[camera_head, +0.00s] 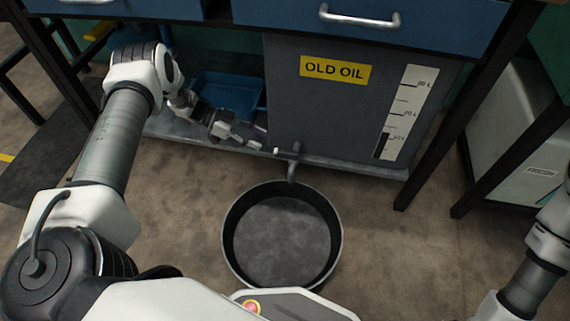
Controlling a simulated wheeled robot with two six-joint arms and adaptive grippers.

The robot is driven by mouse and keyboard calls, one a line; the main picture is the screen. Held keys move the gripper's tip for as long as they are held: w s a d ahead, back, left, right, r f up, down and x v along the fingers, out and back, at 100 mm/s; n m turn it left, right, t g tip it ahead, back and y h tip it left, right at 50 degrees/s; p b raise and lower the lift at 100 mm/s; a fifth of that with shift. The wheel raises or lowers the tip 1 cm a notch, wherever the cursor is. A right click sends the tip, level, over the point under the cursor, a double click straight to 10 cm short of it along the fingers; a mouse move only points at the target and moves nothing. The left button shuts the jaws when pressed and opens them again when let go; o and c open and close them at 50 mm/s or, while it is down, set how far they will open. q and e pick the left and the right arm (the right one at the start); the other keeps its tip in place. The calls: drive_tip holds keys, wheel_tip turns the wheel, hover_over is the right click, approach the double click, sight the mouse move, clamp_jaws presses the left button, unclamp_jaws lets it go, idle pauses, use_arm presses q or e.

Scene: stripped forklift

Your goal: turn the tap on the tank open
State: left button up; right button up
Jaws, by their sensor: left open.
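The tank (330,115) is a grey box with a yellow "OLD OIL" label and a white level gauge, under the blue-drawered workbench. Its tap (293,166) is a small grey spout with a handle, low on the tank's front. My left gripper (262,149) reaches in from the left, just left of the tap. It is open, with its fingers pointing at the tap; whether they touch the handle is too small to tell. My right arm shows at the right edge, but its gripper is out of view.
A round black pan (282,236) stands on the floor below the tap and looks empty. A blue tray (228,93) is on the shelf behind my left arm. The bench's dark legs (441,137) stand at the right. A white cabinet (518,150) is farther right.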

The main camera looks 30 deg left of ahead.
sight(276, 150)
use_arm(q)
drive_tip(key=b+x, duration=0.1)
drive_tip(key=x, duration=0.1)
drive_tip(key=f+b+x, duration=0.1)
drive_tip(key=x, duration=0.2)
drive_tip(key=b+x, duration=0.1)
drive_tip(key=x, duration=0.1)
drive_tip(key=shift+s+f, duration=0.1)
drive_tip(key=shift+f, duration=0.3)
drive_tip(key=shift+d, duration=0.3)
clamp_jaws()
use_arm(e)
wheel_tip(276, 150, down, 4)
drive_tip(key=shift+f, duration=0.1)
